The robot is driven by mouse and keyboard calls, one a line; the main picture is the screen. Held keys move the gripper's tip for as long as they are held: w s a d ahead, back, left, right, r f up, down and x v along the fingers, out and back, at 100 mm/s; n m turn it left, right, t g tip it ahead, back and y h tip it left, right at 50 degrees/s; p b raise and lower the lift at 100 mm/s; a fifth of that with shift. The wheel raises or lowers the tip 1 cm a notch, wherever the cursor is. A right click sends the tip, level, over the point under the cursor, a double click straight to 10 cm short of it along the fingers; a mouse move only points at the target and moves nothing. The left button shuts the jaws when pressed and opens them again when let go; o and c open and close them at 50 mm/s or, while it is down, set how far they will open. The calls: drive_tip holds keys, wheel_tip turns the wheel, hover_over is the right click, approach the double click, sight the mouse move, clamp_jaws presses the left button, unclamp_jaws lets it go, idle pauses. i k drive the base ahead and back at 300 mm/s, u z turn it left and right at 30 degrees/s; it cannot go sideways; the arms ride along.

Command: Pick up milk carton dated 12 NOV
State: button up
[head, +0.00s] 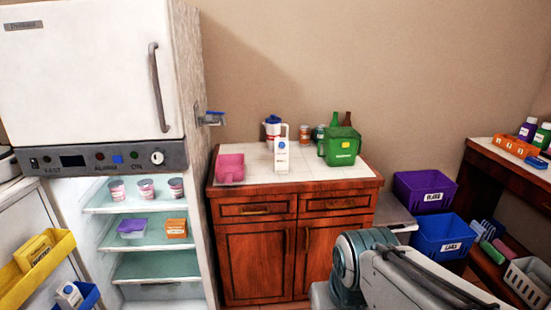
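A white carton (281,157) with a blue mark stands upright on the tiled top of the wooden cabinet. A second white carton (69,294) with a blue mark sits tilted in a blue bin (89,296) low on the open fridge door at the lower left. Both look like milk cartons, but any date on them is too small to read. Part of my arm shows at the lower right, in front of the cabinet. My gripper is not visible.
The fridge (95,75) stands open, with tubs and boxes on its shelves. Around the counter carton are a pink container (230,168), a white-and-blue jug (272,128), a green container (342,147) and bottles. Purple (424,187) and blue (443,234) bins stand right of the cabinet.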

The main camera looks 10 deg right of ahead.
sight(281, 143)
drive_tip(key=z, duration=0.35)
drive_tip(key=i, duration=0.6)
drive_tip(key=z, duration=0.5)
drive_tip(key=i, duration=1.05)
drive_tip(key=u, duration=0.85)
drive_tip(key=i, duration=0.65)
drive_tip(key=u, duration=0.6)
